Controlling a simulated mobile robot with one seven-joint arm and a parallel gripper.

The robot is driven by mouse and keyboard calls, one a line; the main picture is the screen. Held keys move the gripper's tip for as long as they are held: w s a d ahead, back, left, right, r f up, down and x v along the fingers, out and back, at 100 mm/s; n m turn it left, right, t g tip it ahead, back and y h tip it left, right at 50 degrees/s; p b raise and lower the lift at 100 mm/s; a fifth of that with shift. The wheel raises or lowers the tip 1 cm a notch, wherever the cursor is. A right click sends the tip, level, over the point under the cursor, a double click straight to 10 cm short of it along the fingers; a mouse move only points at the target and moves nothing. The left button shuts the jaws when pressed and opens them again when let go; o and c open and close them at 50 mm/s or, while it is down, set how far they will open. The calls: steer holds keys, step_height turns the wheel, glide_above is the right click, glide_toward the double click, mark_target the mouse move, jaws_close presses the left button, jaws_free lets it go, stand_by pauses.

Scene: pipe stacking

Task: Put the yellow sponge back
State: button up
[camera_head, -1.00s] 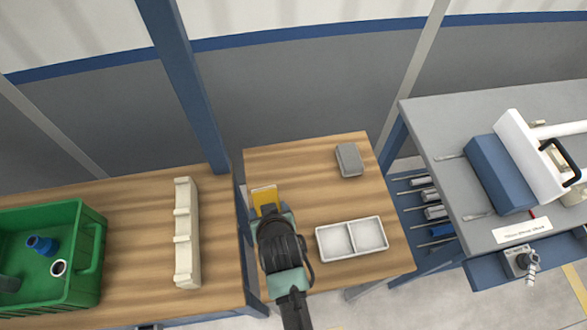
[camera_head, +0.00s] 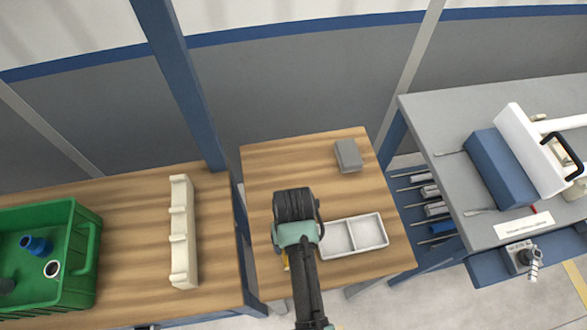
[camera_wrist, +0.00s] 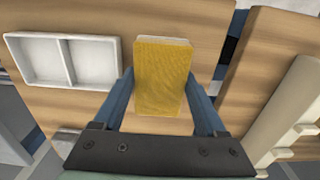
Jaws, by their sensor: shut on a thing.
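The yellow sponge (camera_wrist: 162,75) is a flat block with a pale end, between the two blue fingers of my gripper (camera_wrist: 161,92) in the wrist view. My gripper is shut on it, above the small wooden table. In the head view my wrist and arm hide nearly all of the sponge; only a sliver of yellow (camera_head: 286,262) shows. The white tray (camera_head: 352,236) with two compartments is just right of my gripper. The tray also shows at upper left in the wrist view (camera_wrist: 67,61). Its compartments are empty.
A grey block (camera_head: 348,155) lies at the back right of the small table (camera_head: 262,165). A cream rack (camera_head: 183,232) and a green crate (camera_head: 78,285) with pipe pieces stand on the left table. A grey workbench (camera_head: 450,130) is at right. The table's back middle is clear.

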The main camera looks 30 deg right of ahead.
step_height(320, 180, down, 5)
steer(key=shift+r, duration=0.2)
steer(key=o, duration=1.1)
steer(key=shift+o, duration=0.2)
steer(key=shift+r, duration=0.1)
step_height(320, 180, up, 12)
steer(key=shift+f, duration=0.1)
